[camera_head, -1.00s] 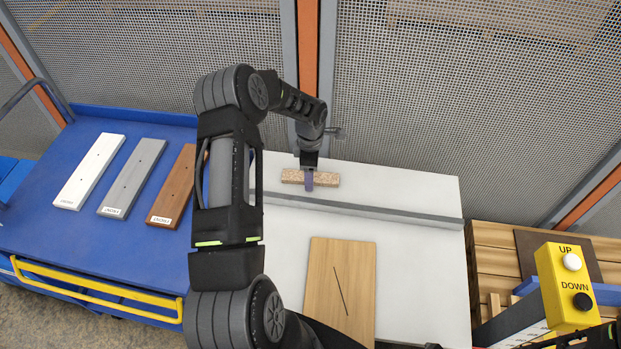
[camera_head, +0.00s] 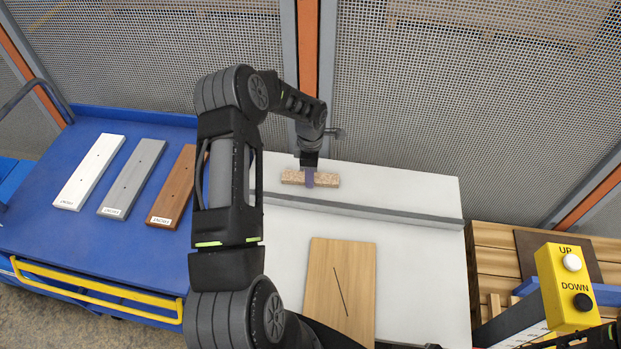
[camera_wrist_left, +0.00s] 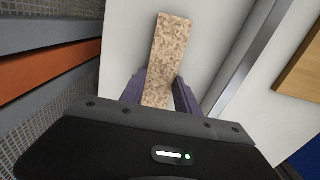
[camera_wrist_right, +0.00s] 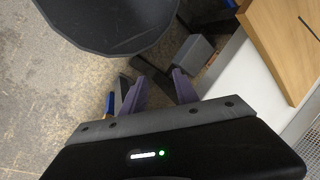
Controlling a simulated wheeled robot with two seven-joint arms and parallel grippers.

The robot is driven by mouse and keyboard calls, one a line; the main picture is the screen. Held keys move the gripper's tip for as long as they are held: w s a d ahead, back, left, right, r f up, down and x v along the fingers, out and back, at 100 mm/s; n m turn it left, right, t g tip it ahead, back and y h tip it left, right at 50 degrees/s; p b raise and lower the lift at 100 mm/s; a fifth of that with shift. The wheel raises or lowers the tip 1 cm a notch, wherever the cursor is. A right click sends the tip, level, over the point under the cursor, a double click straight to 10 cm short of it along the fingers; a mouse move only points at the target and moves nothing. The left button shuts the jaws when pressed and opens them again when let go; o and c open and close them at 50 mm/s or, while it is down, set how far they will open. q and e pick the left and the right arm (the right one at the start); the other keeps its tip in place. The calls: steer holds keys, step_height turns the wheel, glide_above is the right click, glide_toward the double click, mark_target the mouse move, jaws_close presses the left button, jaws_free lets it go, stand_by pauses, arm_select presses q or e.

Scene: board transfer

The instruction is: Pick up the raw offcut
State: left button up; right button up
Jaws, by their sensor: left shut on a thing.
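The raw offcut (camera_head: 326,180) is a short speckled tan chipboard piece. It lies at the back of the white table, behind the grey rail. My left gripper (camera_head: 309,180) is over its middle, with purple fingers on both sides. In the left wrist view the offcut (camera_wrist_left: 168,55) runs between the fingers, and the gripper (camera_wrist_left: 160,95) is shut on it. Whether it is clear of the table surface I cannot tell. In the right wrist view my right gripper (camera_wrist_right: 160,92) has its purple fingers apart with nothing between them, off the table's edge.
A grey rail (camera_head: 380,215) crosses the white table (camera_head: 425,260). A wooden board (camera_head: 341,285) with a dark slot lies in front. White, grey and brown boards lie on the blue cart (camera_head: 60,245) at left. A yellow UP/DOWN box (camera_head: 567,290) stands at right. Mesh fencing closes the back.

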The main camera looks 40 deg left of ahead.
arm_select(q)
jaws_close()
steer(key=shift+r, duration=0.15)
step_height(320, 180, up, 10)
steer(key=p, duration=0.4)
steer(key=shift+d, duration=0.15)
